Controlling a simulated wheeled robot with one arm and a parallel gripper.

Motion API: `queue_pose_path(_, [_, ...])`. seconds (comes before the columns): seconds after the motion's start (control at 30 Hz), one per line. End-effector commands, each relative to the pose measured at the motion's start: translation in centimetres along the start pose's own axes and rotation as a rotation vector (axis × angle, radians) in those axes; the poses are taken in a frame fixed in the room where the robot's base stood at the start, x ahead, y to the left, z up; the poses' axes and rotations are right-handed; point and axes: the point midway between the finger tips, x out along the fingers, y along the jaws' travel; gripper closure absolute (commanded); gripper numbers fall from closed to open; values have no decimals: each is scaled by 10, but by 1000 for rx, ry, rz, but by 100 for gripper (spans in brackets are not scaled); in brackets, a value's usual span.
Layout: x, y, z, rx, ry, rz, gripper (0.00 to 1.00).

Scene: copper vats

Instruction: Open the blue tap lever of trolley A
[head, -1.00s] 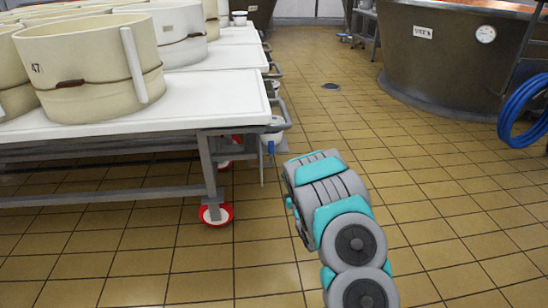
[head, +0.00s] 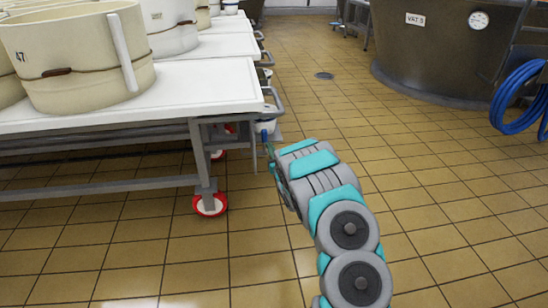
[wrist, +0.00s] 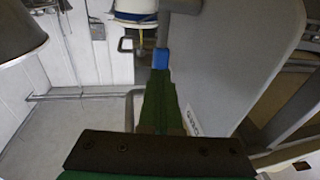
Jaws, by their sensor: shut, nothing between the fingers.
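The trolley (head: 190,92) at the left has a white top and a grey frame on red-rimmed wheels. The small blue tap lever (head: 264,136) shows at its right end, below the grey end handle. In the wrist view the blue lever (wrist: 161,58) is a small block just beyond my fingertips. My gripper (wrist: 160,76) has its green fingers together with nothing between them, pointing at the lever. I cannot tell whether they touch it. In the head view my gripper (head: 270,153) is mostly hidden behind my arm. The letter on the trolley is not readable.
A cream mould marked 47 (head: 80,65) and others stand on the trolley. A white bucket (wrist: 137,8) hangs near the lever. A large vat (head: 440,50) and a blue hose (head: 520,100) are at the right.

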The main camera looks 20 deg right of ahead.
Motion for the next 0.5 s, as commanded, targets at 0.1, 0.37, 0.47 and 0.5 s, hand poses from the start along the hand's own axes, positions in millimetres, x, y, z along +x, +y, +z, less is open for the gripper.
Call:
queue_pose_path(0.1, [14,0,2,1,0,0,100])
queue_pose_path(0.37, [29,0,1,1,0,-1,100])
queue_pose_path(0.47, [30,0,1,1,-1,-1,100])
queue_pose_path(0.5, [30,0,1,1,-2,-1,100])
